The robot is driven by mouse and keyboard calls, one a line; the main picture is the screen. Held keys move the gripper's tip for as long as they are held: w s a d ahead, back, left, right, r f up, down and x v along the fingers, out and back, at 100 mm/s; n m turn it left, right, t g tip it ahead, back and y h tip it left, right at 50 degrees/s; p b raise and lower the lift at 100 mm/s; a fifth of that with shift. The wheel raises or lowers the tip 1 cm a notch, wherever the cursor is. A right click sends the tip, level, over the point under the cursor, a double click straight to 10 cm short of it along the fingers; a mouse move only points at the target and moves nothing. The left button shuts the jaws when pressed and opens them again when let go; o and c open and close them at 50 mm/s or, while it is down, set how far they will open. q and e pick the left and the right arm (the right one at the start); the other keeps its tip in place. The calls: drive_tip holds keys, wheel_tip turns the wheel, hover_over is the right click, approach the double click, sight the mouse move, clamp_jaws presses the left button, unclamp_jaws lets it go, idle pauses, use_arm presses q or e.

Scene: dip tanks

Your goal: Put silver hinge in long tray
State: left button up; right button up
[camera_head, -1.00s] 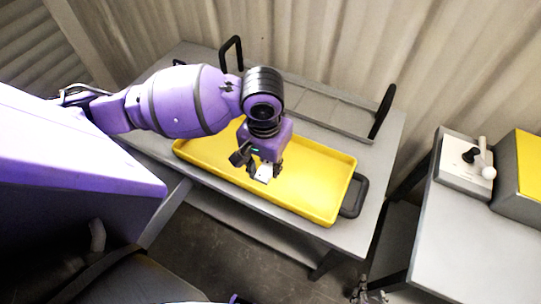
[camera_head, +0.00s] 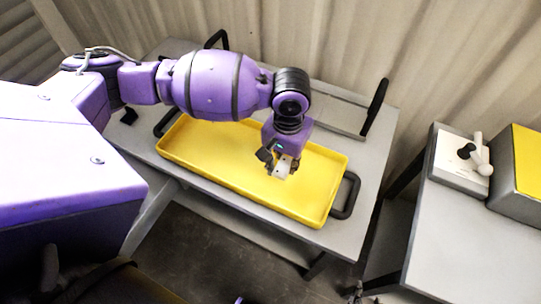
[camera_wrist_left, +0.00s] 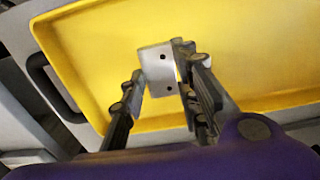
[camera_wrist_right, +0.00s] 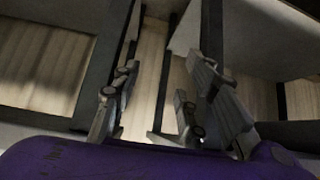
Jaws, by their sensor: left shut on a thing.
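The silver hinge, a small pale metal plate with screw holes, shows in the left wrist view (camera_wrist_left: 158,68) and in the head view (camera_head: 282,169). My left gripper (camera_head: 281,165) is shut on it; its fingers flank the plate in the left wrist view (camera_wrist_left: 160,88). The long tray (camera_head: 205,172) is yellow, shallow and rectangular, with dark end handles. The hinge is over the right part of the tray; I cannot tell whether it touches the floor. My right gripper shows in the right wrist view (camera_wrist_right: 160,95), its fingers apart and nothing clearly held.
The tray lies on a grey table (camera_head: 365,155). To the right, a second grey bench (camera_head: 465,240) carries a white panel with a lever (camera_head: 463,160) and a yellow-topped box (camera_head: 527,168). The tray floor looks empty.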

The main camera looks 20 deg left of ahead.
sight(289, 168)
use_arm(q)
drive_tip(key=shift+w+d+f, duration=0.4)
drive_tip(key=shift+w+f, duration=0.3)
drive_tip(key=shift+w, duration=0.05)
drive_tip(key=shift+w+f+b, duration=0.15)
drive_tip(key=shift+f+b, duration=0.15)
drive_tip(key=shift+f, duration=1.3)
drive_tip(key=shift+f, duration=0.1)
drive_tip(key=o, duration=1.1)
drive_tip(key=shift+o, duration=0.5)
